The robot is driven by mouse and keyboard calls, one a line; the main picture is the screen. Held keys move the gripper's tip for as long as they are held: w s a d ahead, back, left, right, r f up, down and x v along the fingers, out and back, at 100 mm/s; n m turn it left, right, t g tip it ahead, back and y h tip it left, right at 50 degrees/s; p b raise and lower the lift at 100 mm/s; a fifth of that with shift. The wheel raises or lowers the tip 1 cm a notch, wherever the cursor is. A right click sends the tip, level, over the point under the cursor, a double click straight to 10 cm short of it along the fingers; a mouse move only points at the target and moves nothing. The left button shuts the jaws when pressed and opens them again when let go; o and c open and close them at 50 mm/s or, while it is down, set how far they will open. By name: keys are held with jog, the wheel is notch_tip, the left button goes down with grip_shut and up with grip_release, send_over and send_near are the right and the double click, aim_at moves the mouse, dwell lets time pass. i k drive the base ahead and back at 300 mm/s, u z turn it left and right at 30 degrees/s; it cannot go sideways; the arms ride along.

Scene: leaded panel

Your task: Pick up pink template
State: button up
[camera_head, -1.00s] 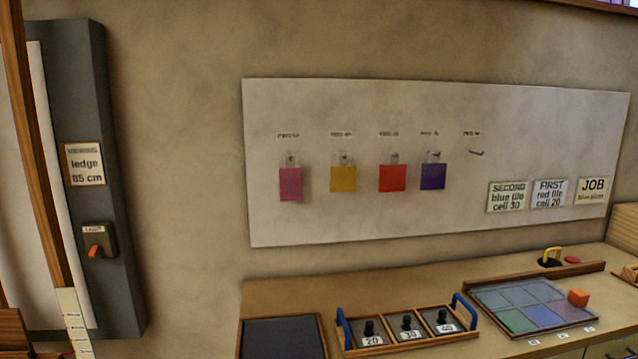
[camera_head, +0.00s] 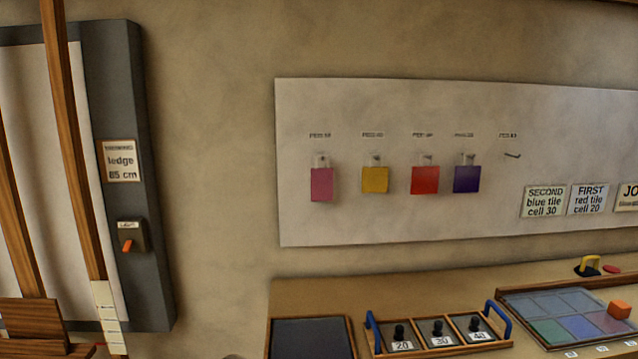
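The pink template (camera_head: 321,184) hangs from a peg on the pale wall board (camera_head: 400,225), leftmost in a row of coloured templates. To its right hang a yellow template (camera_head: 375,180), a red template (camera_head: 424,180) and a purple template (camera_head: 466,179). A hook at the right end of the row (camera_head: 512,155) is empty. My gripper is not seen in this view.
Below the board is a bench with a dark tray (camera_head: 312,338), a blue-handled tray of knobbed weights (camera_head: 437,338) and a tiled panel (camera_head: 565,310) bearing an orange cube (camera_head: 619,309). At left stand a grey panel with a lever (camera_head: 127,245) and a wooden easel (camera_head: 75,150).

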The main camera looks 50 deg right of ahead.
aim_at(321, 178)
jog(key=u, duration=0.05)
jog(key=i, duration=1)
jog(key=z, duration=0.1)
